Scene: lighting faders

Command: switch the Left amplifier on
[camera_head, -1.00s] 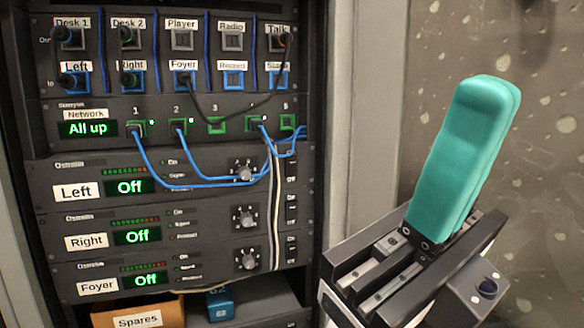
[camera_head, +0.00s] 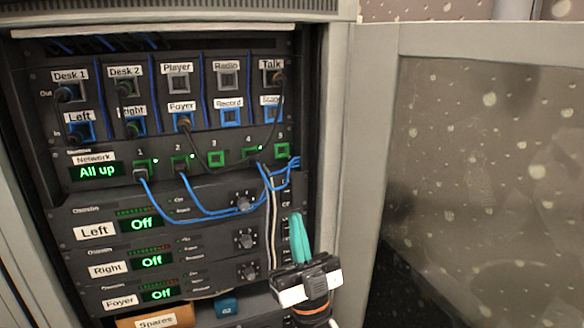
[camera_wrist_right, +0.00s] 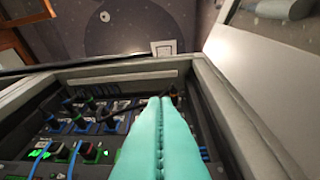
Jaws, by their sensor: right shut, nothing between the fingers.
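My right gripper (camera_head: 297,218) is in front of the rack's right side, teal fingers pointing up, tips just below the Left amplifier's switch area. The fingers are shut together and empty; in the right wrist view they also show pressed together (camera_wrist_right: 161,102). Whether they touch the panel I cannot tell. My left gripper is out of view.
The Right amplifier (camera_head: 108,271) and Foyer amplifier (camera_head: 120,301) below also read Off. Blue network cables (camera_head: 215,213) and pale cables (camera_head: 272,225) hang across the amplifier fronts. A patch panel (camera_head: 205,128) is above. The open glass door (camera_head: 480,160) stands at right.

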